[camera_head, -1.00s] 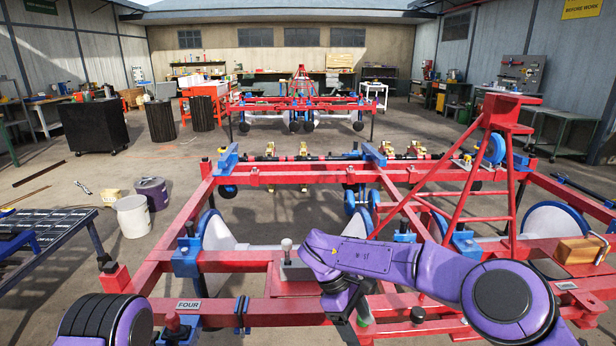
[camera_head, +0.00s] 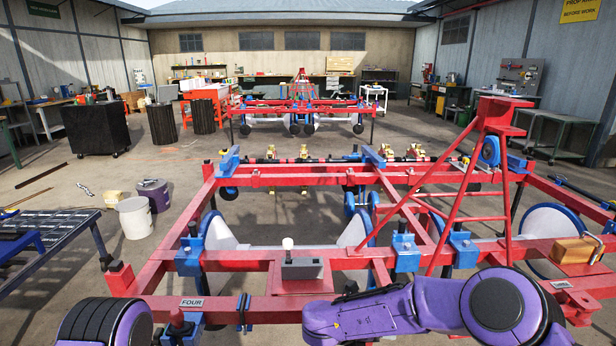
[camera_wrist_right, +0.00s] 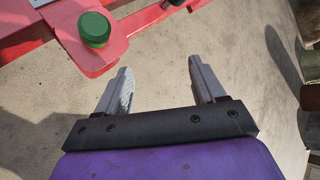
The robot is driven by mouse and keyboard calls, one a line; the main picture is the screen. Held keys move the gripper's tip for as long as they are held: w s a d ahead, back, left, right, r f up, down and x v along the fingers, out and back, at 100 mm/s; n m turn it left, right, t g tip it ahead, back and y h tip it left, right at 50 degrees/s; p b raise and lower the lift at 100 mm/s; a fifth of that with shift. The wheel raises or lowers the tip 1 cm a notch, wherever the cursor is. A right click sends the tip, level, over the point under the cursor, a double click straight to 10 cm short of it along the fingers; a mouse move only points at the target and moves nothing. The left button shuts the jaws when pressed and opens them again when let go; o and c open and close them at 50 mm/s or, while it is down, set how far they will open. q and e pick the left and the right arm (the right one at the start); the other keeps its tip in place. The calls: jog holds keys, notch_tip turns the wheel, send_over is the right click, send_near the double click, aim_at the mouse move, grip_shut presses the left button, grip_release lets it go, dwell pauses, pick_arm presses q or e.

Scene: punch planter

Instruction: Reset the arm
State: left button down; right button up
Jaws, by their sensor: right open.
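My right arm (camera_head: 400,308) lies along the lower edge of the head view, in front of the red planter frame (camera_head: 330,306). The right gripper itself is out of sight there. In the right wrist view my right gripper (camera_wrist_right: 158,85) is open, with its two grey fingers apart and bare floor between them. A green round knob (camera_wrist_right: 94,29) on a red plate is at the upper left, beyond the left finger and apart from it. Part of my left arm (camera_head: 104,318) shows at the lower left of the head view; the left gripper is out of view.
A grey block with a white-topped lever (camera_head: 288,258) sits on the frame. A tan box (camera_head: 574,250) is at the right. A white bucket (camera_head: 135,217) and a slatted table (camera_head: 55,230) stand left. A second planter (camera_head: 300,110) is farther back. Open floor lies between.

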jog(key=s+d+f+n+t+y+p, duration=0.1)
jog(key=s+d+f+n+t+y, duration=0.15)
jog(key=s+f+n, duration=0.75)
jog(key=s+d+f+n+t+y+p, duration=0.1)
jog(key=s+d+n+y+p, duration=0.3)
jog(key=n, duration=1.1)
jog(key=s+d+n+g, duration=0.2)
jog(key=s+d+n, duration=0.1)
jog(key=s, duration=0.8)
jog(key=s+d+n+g, duration=0.2)
jog(key=s+d+n, duration=0.2)
jog(key=s, duration=0.7)
jog(key=shift+d+n+g+h+p, duration=0.3)
jog(key=shift+d+g+h+p, duration=0.05)
jog(key=shift+d+h+p, duration=0.15)
jog(key=shift+w+r, duration=0.1)
